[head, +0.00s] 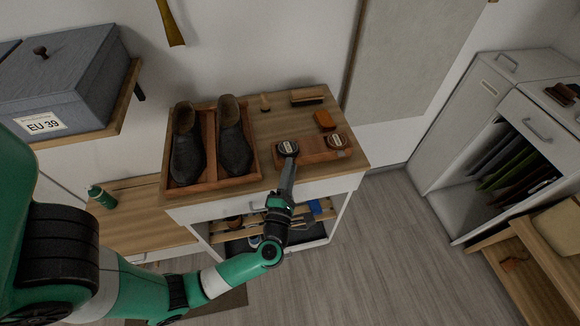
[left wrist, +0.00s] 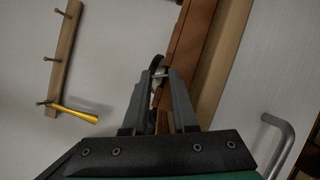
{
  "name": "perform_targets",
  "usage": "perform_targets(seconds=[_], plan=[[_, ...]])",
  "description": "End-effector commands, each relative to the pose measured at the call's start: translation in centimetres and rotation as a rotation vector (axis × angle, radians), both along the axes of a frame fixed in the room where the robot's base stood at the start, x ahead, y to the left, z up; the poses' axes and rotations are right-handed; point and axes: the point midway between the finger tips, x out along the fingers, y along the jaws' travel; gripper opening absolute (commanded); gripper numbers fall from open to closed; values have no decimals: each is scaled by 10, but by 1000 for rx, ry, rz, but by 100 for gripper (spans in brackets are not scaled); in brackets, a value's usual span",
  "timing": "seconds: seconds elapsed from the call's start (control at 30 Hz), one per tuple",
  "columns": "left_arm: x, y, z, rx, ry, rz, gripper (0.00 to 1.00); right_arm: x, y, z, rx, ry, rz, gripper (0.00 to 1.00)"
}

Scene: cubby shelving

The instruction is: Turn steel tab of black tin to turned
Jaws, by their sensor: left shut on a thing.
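The black tin (head: 288,147) with a pale label sits at the left end of a low wooden tray (head: 314,153) on the cabinet top. My left gripper (head: 288,161) reaches in from the front and its fingertips meet the tin's near edge. In the left wrist view, the left gripper (left wrist: 160,74) is shut on the small steel tab (left wrist: 160,73) at the rim of the black tin (left wrist: 156,61). Most of the tin's face is hidden there, and the exact angle of the tab is hard to tell. My right gripper is not in view.
A second, brownish tin (head: 336,140) sits on the tray's right end. Behind are an orange block (head: 324,120) and a brush (head: 309,96). Dark shoes (head: 234,148) stand in a wooden tray to the left. A drawer handle (left wrist: 279,133) shows in the left wrist view.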

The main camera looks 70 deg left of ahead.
Motion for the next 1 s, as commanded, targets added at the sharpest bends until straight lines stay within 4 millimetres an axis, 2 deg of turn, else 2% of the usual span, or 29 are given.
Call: perform_targets(seconds=[0.03, 0.07, 0.1, 0.13, 0.5, 0.67, 0.8, 1.0], plan=[[0, 0, -1, -1, 1, 0, 0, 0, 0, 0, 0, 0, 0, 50], [0, 0, -1, -1, 1, 0, 31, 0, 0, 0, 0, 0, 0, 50], [0, 0, -1, -1, 1, 0, 38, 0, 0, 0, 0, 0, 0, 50], [0, 0, -1, -1, 0, 0, 40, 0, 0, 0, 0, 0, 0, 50], [-3, -6, -1, -2, 1, -3, 40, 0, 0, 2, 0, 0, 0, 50], [-18, -31, -4, -1, 3, -8, 40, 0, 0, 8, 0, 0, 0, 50], [-35, -60, -8, -1, 3, -10, 40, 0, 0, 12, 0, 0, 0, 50], [-54, -88, -14, -2, 1, -6, 40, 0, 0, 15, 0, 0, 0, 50]])
